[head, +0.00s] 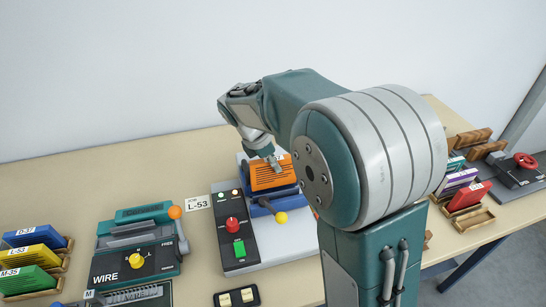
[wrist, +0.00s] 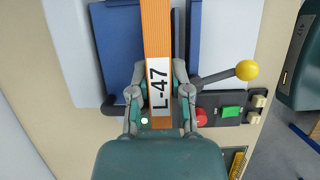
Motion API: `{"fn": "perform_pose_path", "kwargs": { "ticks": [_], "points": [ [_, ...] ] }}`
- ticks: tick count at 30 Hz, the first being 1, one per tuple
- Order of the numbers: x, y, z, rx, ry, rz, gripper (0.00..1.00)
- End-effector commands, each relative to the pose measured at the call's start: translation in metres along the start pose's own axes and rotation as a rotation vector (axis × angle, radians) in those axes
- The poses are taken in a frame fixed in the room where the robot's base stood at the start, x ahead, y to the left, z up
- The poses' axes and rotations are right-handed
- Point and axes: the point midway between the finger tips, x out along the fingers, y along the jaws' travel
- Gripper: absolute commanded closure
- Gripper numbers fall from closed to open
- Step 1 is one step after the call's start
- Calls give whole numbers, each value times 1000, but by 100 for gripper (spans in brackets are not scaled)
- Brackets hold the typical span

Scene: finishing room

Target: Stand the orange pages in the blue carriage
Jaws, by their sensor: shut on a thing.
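The orange pages (head: 270,178) are a slotted block, upright on edge, with a white L-47 label in the wrist view (wrist: 155,35). My gripper (head: 272,162) is shut on them from above, one finger on each side of the label in the wrist view (wrist: 160,95). The blue carriage (head: 262,209) is on a pale machine, directly below the pages in the head view. In the wrist view blue carriage surfaces (wrist: 115,45) show on both sides of the pages. I cannot tell whether the pages touch the carriage floor.
A lever with a yellow knob (head: 281,217) juts from the carriage. A dark control panel (head: 235,230) stands left of it, beside a JOB L-53 card (head: 197,202). A WIRE machine (head: 137,255) and coloured blocks in racks (head: 35,262) are further left. More racks (head: 466,200) stand right.

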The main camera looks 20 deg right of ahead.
Motion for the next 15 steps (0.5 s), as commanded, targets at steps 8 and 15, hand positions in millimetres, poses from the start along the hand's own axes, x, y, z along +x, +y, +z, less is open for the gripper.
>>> {"fn": "perform_pose_path", "kwargs": {
  "ticks": [8,15],
  "points": [
    [26,0,-11,-2,-1,-2,100],
    [43,0,-18,-1,0,-2,100]
  ]
}}
